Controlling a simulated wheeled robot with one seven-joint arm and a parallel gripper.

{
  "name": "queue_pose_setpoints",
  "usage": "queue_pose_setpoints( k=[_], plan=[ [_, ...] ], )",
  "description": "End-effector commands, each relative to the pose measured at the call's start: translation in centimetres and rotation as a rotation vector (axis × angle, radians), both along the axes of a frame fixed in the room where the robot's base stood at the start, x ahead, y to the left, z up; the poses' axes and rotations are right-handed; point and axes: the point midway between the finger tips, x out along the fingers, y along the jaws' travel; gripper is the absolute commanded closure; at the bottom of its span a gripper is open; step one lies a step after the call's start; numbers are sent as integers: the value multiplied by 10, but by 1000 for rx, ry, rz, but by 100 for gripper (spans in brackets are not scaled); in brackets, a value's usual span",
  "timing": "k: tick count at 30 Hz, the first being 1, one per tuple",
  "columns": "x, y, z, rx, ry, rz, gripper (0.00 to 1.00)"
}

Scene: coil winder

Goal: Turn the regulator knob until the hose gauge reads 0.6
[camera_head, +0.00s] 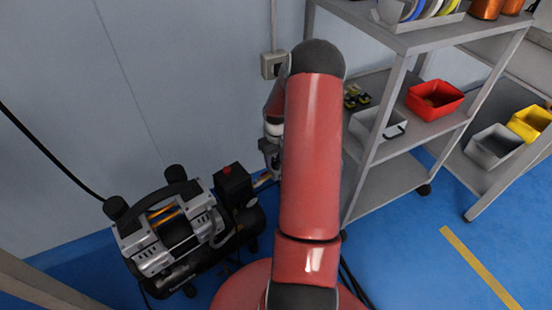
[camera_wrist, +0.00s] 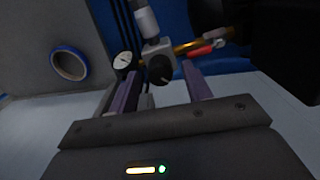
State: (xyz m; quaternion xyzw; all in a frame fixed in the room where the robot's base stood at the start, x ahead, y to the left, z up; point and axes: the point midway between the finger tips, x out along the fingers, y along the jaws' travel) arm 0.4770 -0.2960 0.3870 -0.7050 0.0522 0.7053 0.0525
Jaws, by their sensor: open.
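The regulator knob (camera_wrist: 160,69) is a round black knob with a light mark, on a grey regulator block (camera_wrist: 156,50) in the wrist view. My gripper (camera_wrist: 161,82) is open, with one purple-grey finger on each side of the knob in the picture. I cannot tell whether either finger touches it. A round white-faced gauge (camera_wrist: 122,60) sits just left of the knob; its reading is too small to make out. In the head view my red arm hides most of the regulator, and my gripper is hardly visible beside the compressor (camera_head: 175,230).
A brass fitting (camera_wrist: 190,46) and a red-handled valve (camera_wrist: 205,48) lie right of the regulator. A blue-rimmed ring (camera_wrist: 69,64) is at left. A grey shelf cart (camera_head: 405,135) with a red bin (camera_head: 435,98) stands right of my arm. Blue floor (camera_head: 420,265) is clear at lower right.

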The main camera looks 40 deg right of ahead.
Motion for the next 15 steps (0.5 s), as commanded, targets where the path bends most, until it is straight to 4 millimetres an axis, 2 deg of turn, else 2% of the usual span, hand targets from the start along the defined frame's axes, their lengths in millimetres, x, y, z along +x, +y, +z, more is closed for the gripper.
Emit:
queue_pose_setpoints(
  k=[8,15],
  plan=[
    [0,0,-2,0,-1,0,51],
    [0,0,-2,0,0,0,82]
  ],
)
